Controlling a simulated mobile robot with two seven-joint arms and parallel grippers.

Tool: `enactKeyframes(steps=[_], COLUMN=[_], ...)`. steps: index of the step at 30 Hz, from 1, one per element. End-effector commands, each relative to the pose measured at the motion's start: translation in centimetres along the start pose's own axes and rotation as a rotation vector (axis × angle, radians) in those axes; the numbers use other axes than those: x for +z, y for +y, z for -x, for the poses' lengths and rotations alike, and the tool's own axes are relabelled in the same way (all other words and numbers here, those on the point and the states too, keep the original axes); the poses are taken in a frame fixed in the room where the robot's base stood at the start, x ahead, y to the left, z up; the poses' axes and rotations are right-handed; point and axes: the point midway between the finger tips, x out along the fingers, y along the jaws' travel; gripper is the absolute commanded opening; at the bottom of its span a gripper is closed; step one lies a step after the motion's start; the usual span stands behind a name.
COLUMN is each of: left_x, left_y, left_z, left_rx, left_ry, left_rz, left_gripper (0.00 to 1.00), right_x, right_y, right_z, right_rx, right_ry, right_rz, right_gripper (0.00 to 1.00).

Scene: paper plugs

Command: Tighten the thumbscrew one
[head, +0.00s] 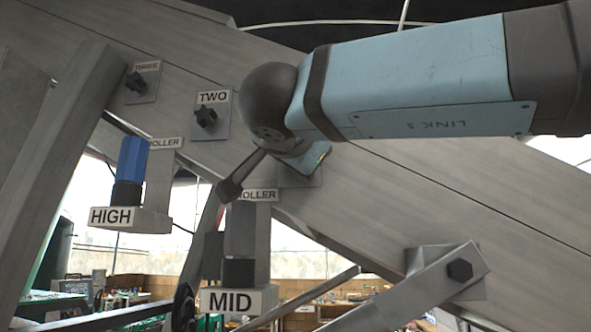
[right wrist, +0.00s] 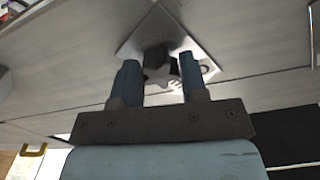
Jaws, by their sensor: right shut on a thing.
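In the right wrist view, my right gripper (right wrist: 159,64) has its two blue fingers on either side of a dark thumbscrew (right wrist: 156,57), shut on it. The thumbscrew sits on a square metal plate (right wrist: 138,42) on the grey beam. In the head view, my right arm comes in from the right and its gripper (head: 318,158) is at a plate (head: 301,178) right of the one labelled TWO. My arm hides the thumbscrew there, and no label ONE is readable. My left gripper is not in view.
Thumbscrew two (head: 205,117) and thumbscrew three (head: 135,82) sit on plates up the sloping beam (head: 400,215). Below are the HIGH bracket (head: 152,215) with a blue plug (head: 132,158) and the MID bracket (head: 265,297). A bolted strut (head: 425,292) stands lower right.

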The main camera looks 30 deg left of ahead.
Motion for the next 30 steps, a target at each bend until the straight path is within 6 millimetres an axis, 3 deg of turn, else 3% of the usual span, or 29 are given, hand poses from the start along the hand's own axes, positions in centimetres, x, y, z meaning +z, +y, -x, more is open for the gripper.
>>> enactKeyframes(steps=[20,30], left_x=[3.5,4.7], left_y=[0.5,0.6], left_z=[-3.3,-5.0], left_rx=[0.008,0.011], left_ry=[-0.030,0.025], left_rz=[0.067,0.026], left_gripper=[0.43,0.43], right_x=[0.5,0.6], right_y=[0.3,0.5], right_z=[0.0,0.0], right_rx=[-0.001,0.000], right_ry=[0.001,0.002], right_rz=[-0.498,-1.093], right_gripper=[0.15,0.15])
